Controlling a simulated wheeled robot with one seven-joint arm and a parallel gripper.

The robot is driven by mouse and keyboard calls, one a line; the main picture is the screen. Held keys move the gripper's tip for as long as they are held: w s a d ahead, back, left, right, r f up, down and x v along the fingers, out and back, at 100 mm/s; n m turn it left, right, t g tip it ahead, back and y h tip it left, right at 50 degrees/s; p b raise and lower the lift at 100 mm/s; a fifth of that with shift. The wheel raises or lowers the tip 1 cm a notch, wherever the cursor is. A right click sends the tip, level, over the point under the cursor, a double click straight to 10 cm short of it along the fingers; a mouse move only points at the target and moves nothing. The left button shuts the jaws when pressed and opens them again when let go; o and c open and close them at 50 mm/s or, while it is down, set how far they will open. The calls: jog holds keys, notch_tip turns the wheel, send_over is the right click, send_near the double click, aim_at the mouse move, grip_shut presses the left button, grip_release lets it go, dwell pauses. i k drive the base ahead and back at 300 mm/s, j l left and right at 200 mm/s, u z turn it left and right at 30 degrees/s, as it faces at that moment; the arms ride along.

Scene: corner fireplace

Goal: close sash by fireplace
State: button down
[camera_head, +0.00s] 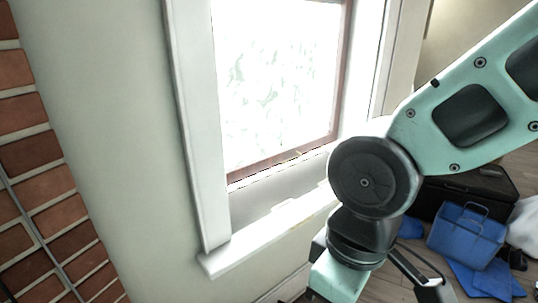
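The window sash (343,70) by the brick fireplace has a thin reddish-brown frame around a very bright pane (275,85). It sits inside a white casing (192,120) above a white sill (275,226). A pale grey band lies between the sash's bottom rail and the sill; I cannot tell whether it is a gap or a solid panel. My teal and black arm comes in from the right and bends down in front of the sill's right end. A dark part at the bottom (425,283) may be my gripper, cut by the frame edge; its opening cannot be judged.
Red brickwork (40,150) stands at the far left, with bare pale wall (110,130) up to the casing. At lower right, a blue box (466,236), a black case (480,185) and blue flat pieces (482,278) lie on the wooden floor, partly behind my arm.

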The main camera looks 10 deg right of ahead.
aim_at(234, 174)
jog(key=l+u, duration=0.2)
jog(key=u, duration=0.25)
jog(key=i+l+u, duration=0.1)
jog(key=l+u, duration=0.15)
jog(key=u, duration=0.25)
jog(key=l+u, duration=0.2)
jog(key=l, duration=0.45)
jog(key=k+l+u, duration=0.2)
jog(key=l, duration=0.45)
jog(key=l+u, duration=0.25)
jog(key=l, duration=0.7)
jog(key=k+l, duration=0.1)
jog(key=l, duration=0.2)
